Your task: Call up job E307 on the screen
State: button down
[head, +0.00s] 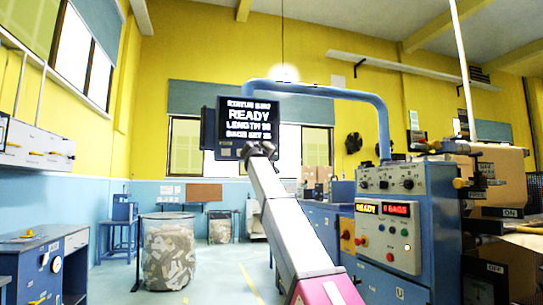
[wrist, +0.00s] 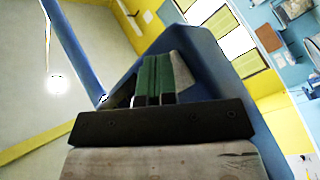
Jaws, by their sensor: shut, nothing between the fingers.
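The screen (head: 248,117) hangs in a dark housing from a blue overhead arm. It shows white lines of text: a top line that seems to start with STATUS, its code too blurred to read surely, then READY, a LENGTH line and a last line that I cannot read clearly. A narrow strip (head: 228,152) with small marks shows under the screen, partly hidden by my gripper. My gripper (head: 259,149) is shut and empty at the lower edge of the screen; I cannot tell whether it touches. In the wrist view its green-padded fingers (wrist: 156,80) are together before a blue housing (wrist: 225,75).
A blue control cabinet (head: 375,182) with knobs, buttons and a lit READY / BAGS panel (head: 383,208) stands right of my arm. A wire bin (head: 168,250) of paper scraps and a blue bench (head: 45,265) stand left. Floor between them is clear.

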jog(key=shift+s, duration=0.1)
jog(key=shift+s+d, duration=0.2)
jog(key=shift+s, duration=0.5)
jog(key=s, duration=0.2)
jog(key=s+d, duration=0.1)
jog(key=s, duration=0.1)
jog(key=shift+s+d, duration=0.15)
jog(key=shift+s, duration=0.25)
dwell(0.7)
